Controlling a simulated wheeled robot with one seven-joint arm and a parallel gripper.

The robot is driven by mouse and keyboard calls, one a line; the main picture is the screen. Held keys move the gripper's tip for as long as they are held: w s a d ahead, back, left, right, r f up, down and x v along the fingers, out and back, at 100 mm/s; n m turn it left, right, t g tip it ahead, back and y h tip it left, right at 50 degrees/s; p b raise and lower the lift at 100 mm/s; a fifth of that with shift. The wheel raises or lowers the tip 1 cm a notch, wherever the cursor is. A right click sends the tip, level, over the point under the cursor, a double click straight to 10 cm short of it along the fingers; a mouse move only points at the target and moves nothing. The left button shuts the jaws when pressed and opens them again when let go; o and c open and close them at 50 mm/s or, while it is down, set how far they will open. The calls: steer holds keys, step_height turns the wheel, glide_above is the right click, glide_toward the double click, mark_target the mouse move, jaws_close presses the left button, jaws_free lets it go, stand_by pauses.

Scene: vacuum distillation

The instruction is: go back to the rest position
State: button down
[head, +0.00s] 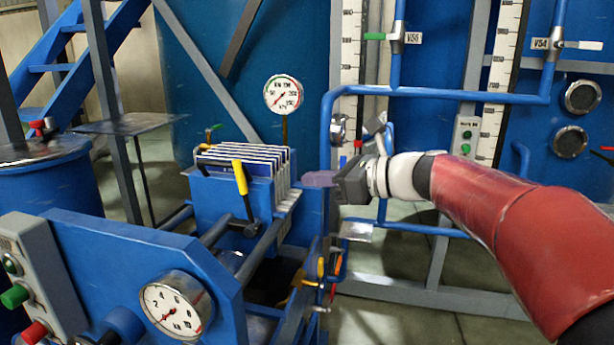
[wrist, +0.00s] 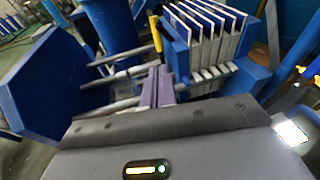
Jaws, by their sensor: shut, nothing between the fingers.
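My gripper (head: 318,179) is at the middle of the head view, pointing left, at the end of my red and white arm. Its fingers are together with nothing between them. In the wrist view the closed fingers (wrist: 156,88) point toward the filter press plates (wrist: 212,35). In the head view the gripper is to the right of the plate stack (head: 243,158), with a visual gap between them. A yellow-handled lever (head: 240,178) stands at the front of the stack.
A blue press frame (head: 130,265) with a round gauge (head: 176,307) and push buttons (head: 15,296) fills the lower left. Blue pipes (head: 450,95) with valves run behind my arm. A blue drum (head: 45,200) stands at left. Floor (head: 400,265) shows below my arm.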

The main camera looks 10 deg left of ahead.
steer(key=s+d+f+n+h, duration=0.7)
steer(key=s+d+f+n, duration=0.3)
steer(key=s+d, duration=0.2)
steer(key=s+d+f+n+t+h, duration=0.1)
steer(key=s+d+f+n+h, duration=0.7)
steer(key=s+d, duration=0.5)
step_height(320, 180, down, 2)
steer(key=s+n, duration=0.1)
steer(key=n, duration=0.1)
steer(key=shift+f+n, duration=0.15)
steer(key=shift+n, duration=0.15)
steer(key=shift+a, duration=0.15)
